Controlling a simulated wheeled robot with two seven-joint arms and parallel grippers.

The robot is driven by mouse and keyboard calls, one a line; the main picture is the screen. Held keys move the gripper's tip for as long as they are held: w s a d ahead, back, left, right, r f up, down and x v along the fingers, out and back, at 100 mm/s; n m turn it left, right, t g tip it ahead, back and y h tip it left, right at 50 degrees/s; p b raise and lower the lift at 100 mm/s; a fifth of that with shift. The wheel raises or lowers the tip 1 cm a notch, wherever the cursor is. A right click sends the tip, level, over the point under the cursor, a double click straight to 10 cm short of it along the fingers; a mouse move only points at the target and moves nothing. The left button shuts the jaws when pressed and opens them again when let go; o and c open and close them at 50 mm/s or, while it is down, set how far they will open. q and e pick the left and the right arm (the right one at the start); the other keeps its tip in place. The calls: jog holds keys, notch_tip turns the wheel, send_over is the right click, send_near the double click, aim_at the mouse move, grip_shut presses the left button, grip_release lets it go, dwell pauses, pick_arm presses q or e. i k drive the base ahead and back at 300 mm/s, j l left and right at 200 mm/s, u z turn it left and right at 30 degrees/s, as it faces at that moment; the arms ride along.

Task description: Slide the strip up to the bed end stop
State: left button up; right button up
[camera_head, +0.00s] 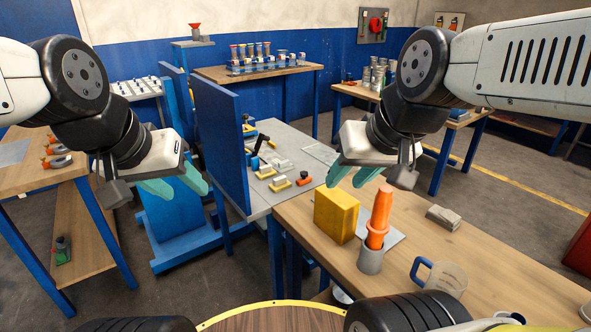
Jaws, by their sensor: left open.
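The grey-topped bed table (303,145) stands in the middle, beside an upright blue panel (222,143). On it are small grey and yellow blocks (280,183), an orange-handled piece (304,179) and a black-and-blue upright fixture (256,148). I cannot pick out the strip or the end stop for certain at this size. My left gripper (176,184) is open and empty, left of the blue panel and away from the bed. My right gripper (354,177) looks open and empty, in front of the bed's right side and above the wooden bench.
The wooden bench (480,262) at right holds a yellow block (336,214), an orange tool in a grey cup (371,260), a clear mug (447,279) and a grey block (443,217). Another wooden table (30,180) stands at left. A rack of bottles (262,62) is behind.

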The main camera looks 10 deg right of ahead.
aim_at(267, 152)
jog(key=i+j, duration=0.25)
jog(key=i, duration=0.2)
jog(key=i+j+z, duration=0.1)
jog(key=i+j, duration=0.2)
jog(key=i, duration=0.15)
